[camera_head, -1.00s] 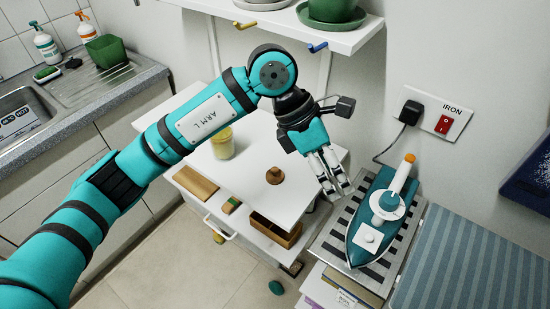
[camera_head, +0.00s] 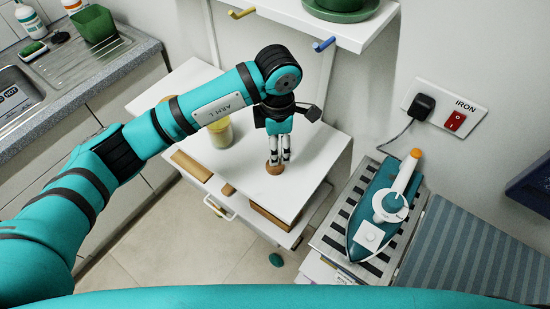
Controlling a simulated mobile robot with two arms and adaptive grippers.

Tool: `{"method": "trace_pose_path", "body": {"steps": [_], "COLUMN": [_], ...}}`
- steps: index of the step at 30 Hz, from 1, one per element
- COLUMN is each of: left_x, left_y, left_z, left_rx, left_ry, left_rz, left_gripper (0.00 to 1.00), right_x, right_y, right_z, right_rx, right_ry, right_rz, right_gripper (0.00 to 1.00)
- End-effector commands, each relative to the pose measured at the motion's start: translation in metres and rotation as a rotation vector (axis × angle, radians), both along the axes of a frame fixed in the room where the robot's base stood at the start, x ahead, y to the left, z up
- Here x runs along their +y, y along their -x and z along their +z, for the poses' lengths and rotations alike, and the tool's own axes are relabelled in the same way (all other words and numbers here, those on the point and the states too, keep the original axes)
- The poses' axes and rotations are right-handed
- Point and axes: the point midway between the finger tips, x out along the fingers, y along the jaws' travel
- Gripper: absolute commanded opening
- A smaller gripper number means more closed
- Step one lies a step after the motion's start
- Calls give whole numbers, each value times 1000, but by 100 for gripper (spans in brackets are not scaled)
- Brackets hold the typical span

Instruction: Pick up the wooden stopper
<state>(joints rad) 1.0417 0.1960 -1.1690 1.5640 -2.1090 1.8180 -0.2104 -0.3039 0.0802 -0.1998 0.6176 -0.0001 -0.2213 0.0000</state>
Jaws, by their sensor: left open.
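The wooden stopper (camera_head: 273,169) is a small brown knob on the white cabinet top (camera_head: 315,165). My left gripper (camera_head: 278,160) points down at it from above, with its fingers open. The fingertips cover the stopper's upper part, and only its lower part shows below them. I cannot tell whether the fingers touch it. My right gripper is out of view.
A jar with pale yellow contents (camera_head: 219,133) stands behind my left arm on the cabinet top. An iron (camera_head: 383,210) sits on a striped rest at right. A white shelf (camera_head: 365,40) with hooks overhangs behind. The cabinet top's right side is clear.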

Motion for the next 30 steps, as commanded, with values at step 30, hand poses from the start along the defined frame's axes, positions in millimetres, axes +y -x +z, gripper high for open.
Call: {"method": "trace_pose_path", "body": {"steps": [30], "left_x": [4], "left_y": [4], "left_z": [-66], "left_rx": [0], "left_ry": [1], "left_rz": [-2], "left_gripper": [32], "right_x": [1], "right_y": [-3], "right_z": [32], "right_rx": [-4], "right_ry": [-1], "right_rz": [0], "right_gripper": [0]}}
